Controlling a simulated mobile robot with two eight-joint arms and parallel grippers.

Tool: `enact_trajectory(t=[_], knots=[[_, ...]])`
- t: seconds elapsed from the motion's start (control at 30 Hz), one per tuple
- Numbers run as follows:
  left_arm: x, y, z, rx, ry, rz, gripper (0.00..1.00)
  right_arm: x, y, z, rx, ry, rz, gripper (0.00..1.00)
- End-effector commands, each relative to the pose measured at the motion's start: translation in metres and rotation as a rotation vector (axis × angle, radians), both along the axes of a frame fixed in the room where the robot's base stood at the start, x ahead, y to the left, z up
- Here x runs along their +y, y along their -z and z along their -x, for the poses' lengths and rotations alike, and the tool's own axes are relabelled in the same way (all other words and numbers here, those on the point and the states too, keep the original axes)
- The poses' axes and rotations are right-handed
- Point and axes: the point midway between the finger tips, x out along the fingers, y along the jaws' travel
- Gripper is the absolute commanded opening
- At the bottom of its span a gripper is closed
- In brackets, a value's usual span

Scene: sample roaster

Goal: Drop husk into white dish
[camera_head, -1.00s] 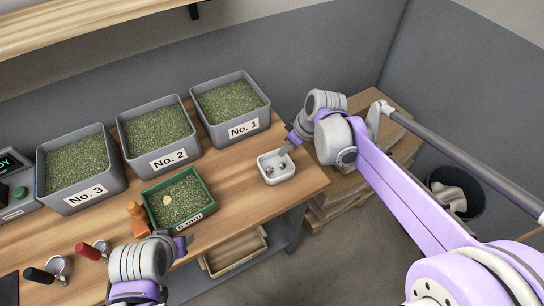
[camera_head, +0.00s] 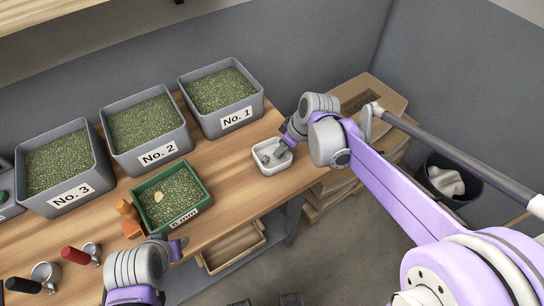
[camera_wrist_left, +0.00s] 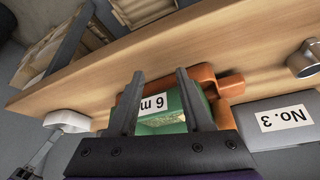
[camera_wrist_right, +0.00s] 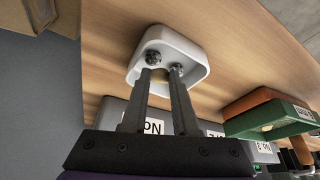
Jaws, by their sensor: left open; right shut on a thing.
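The white dish (camera_head: 259,166) stands near the right end of the bench with small dark grey lumps inside. My right gripper (camera_head: 279,152) is over the dish, fingers pointing down into it. In the right wrist view, its fingertips (camera_wrist_right: 160,77) are shut on a small tan husk (camera_wrist_right: 160,75) at the white dish (camera_wrist_right: 192,50). I cannot tell whether the husk touches the dish floor. The green tray (camera_head: 190,213) of green beans holds another pale tan piece (camera_head: 158,197). My left gripper (camera_head: 180,246) is open and empty in front of the tray; its fingers show in the left wrist view (camera_wrist_left: 160,95).
Grey bins No. 1 (camera_head: 238,120), No. 2 (camera_head: 160,155) and No. 3 (camera_head: 70,196) stand behind the tray. An orange object (camera_head: 128,218) is beside the tray. Red-handled (camera_head: 75,256) and black-handled (camera_head: 24,285) scoops lie at left. Bench surface between tray and dish is clear.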

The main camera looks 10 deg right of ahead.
Motion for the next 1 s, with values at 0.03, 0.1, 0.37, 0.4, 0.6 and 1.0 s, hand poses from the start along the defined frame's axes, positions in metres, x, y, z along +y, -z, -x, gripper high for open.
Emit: enact_trajectory(t=[0.03,0.1,0.37,0.4,0.6,1.0], knots=[[0.0,0.0,0.0,0.0,0.0,0.0,0.5,0.0,0.0,0.0,0.0,0.0,0.0,0.0],[0.0,0.0,0.0,0.0,0.0,0.0,0.5,0.0,0.0,0.0,0.0,0.0,0.0,0.4],[0.0,0.0,0.0,0.0,0.0,0.0,0.5,0.0,0.0,0.0,0.0,0.0,0.0,0.63],[0.0,0.0,0.0,0.0,0.0,0.0,0.5,0.0,0.0,0.0,0.0,0.0,0.0,0.63],[0.0,-0.001,0.0,-0.001,0.0,0.0,0.5,-0.001,-0.006,0.001,0.0,0.0,0.0,0.63],[0.0,-0.01,-0.003,-0.005,0.0,0.0,0.5,-0.02,-0.074,0.022,-0.001,0.003,-0.001,0.63]])
